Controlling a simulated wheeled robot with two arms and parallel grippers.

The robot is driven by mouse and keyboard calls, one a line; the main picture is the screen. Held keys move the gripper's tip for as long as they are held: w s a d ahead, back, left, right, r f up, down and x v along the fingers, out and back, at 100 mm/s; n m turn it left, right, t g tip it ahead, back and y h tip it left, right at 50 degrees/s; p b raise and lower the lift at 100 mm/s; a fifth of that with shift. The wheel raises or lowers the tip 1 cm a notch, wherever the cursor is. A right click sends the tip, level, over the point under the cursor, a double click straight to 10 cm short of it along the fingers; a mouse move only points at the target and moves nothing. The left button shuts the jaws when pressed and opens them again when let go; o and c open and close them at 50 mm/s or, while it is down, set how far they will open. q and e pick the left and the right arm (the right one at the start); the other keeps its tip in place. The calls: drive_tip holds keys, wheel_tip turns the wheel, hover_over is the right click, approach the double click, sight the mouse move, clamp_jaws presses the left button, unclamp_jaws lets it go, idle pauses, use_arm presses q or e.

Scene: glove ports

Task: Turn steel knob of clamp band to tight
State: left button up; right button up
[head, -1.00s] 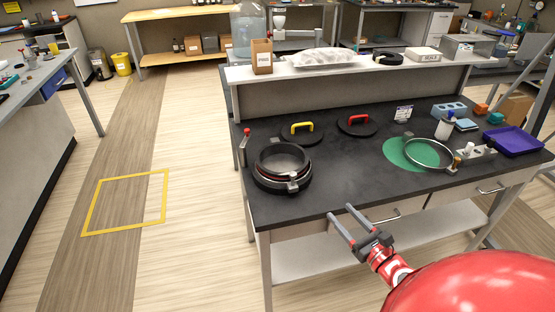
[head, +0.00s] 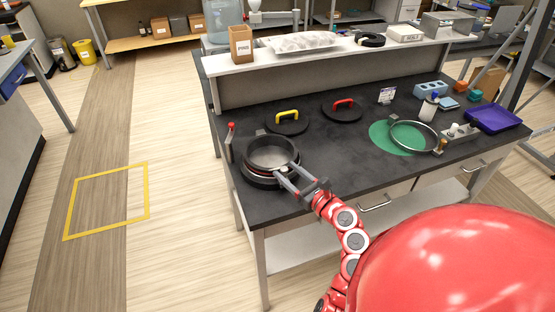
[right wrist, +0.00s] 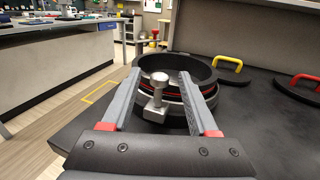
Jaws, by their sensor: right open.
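A black round port (head: 271,153) stands at the front left of the dark bench, with a reddish band line around it. In the right wrist view the steel knob (right wrist: 159,79) of its clamp sits on a small steel block at the port's near side. My right gripper (head: 284,173) is open at the front of the port. In the right wrist view its two fingers (right wrist: 158,90) lie either side of the knob, apart from it as far as I can tell. A separate steel ring (head: 413,150) with a brass-coloured knob (head: 441,146) lies on a green disc (head: 381,137). My left gripper is not in view.
Black lids with a yellow handle (head: 287,127) and a red handle (head: 343,115) lie behind the port. A red-tipped lever (head: 231,139) stands left of it. A purple tray (head: 493,119) is at the right. The front middle of the bench (head: 358,169) is clear.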

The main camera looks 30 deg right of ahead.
drive_tip(key=w, duration=0.5)
drive_tip(key=shift+w+a+p, duration=0.15)
drive_tip(key=shift+a+p, duration=0.15)
drive_tip(key=shift+p, duration=0.05)
clamp_jaws()
